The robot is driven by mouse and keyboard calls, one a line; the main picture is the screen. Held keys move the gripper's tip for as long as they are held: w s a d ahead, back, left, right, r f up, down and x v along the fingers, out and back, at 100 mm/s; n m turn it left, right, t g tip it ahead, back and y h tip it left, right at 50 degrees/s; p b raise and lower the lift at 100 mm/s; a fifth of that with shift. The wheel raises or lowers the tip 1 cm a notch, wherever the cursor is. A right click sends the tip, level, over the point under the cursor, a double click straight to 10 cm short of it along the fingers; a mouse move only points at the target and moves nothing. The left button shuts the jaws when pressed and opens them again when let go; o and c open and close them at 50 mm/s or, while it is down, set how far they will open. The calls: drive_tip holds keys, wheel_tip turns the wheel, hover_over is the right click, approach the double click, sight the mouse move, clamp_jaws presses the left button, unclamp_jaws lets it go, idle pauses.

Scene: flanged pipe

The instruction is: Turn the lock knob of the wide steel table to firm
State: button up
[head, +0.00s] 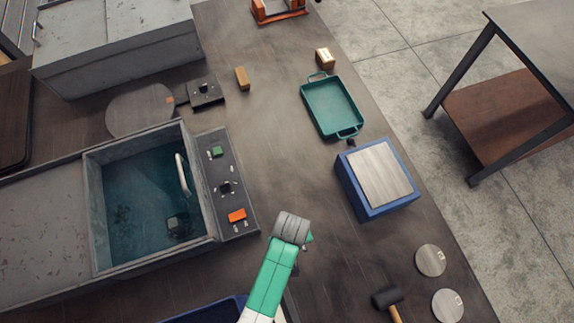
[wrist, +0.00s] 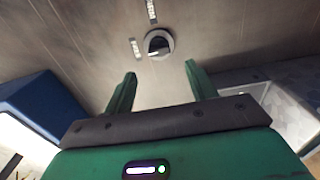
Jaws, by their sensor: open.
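In the wrist view a round lock knob (wrist: 159,43) with a pale rim and dark centre sits on the brown-grey table surface (wrist: 75,35). A light mark shows on the lower left of its dark centre. Two small white labels lie by it, one above (wrist: 151,11) and one to the left (wrist: 136,48); their words are too small to read. My gripper (wrist: 160,70) is open and empty, its green fingers pointing toward the knob and apart from it. In the head view my gripper (head: 307,238) is over the table (head: 290,140), and I cannot make out the knob there.
A blue box with a steel top (head: 365,203) stands right of my gripper. A water tank (head: 100,160) with a control panel (head: 222,180) stands left. A green tray (head: 333,106) lies farther back. A mallet (head: 387,299) and round discs (head: 430,260) lie front right.

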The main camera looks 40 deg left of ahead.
wheel_tip(320, 180, down, 8)
drive_tip(key=shift+d+r+b, duration=0.15)
drive_tip(key=shift+r+b, duration=0.05)
drive_tip(key=shift+b, duration=0.7)
drive_tip(key=c, duration=1)
